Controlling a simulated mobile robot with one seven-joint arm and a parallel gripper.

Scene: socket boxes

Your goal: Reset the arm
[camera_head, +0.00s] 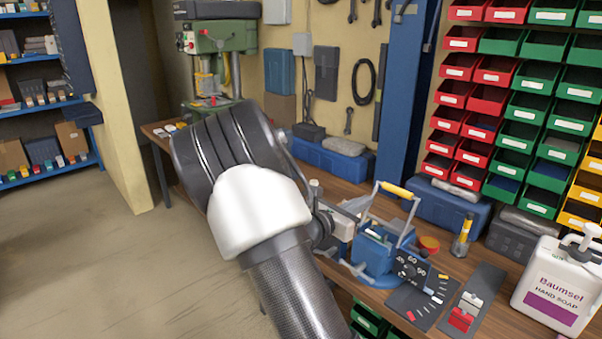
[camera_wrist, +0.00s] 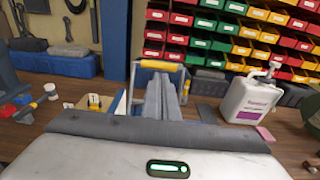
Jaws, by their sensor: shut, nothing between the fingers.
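My gripper (camera_wrist: 168,84) shows in the wrist view as two grey fingers pressed together, with nothing between them. It points over the workbench toward a blue tool caddy with a yellow-topped handle (camera_wrist: 161,66). In the head view my arm reaches from the bottom centre and bends over the bench's left edge. The same blue caddy (camera_head: 374,262) stands on the bench just right of my wrist. My arm's dark and white links hide much of the gripper there, and I cannot tell whether it touches the caddy.
The wooden workbench (camera_head: 395,295) carries a dark strip with a red block (camera_head: 461,318) and a white soap bottle (camera_head: 555,287). Blue cases (camera_head: 447,210) line the back. Red and green bins hang above. A green drill press (camera_head: 218,40) stands behind. The floor at left is clear.

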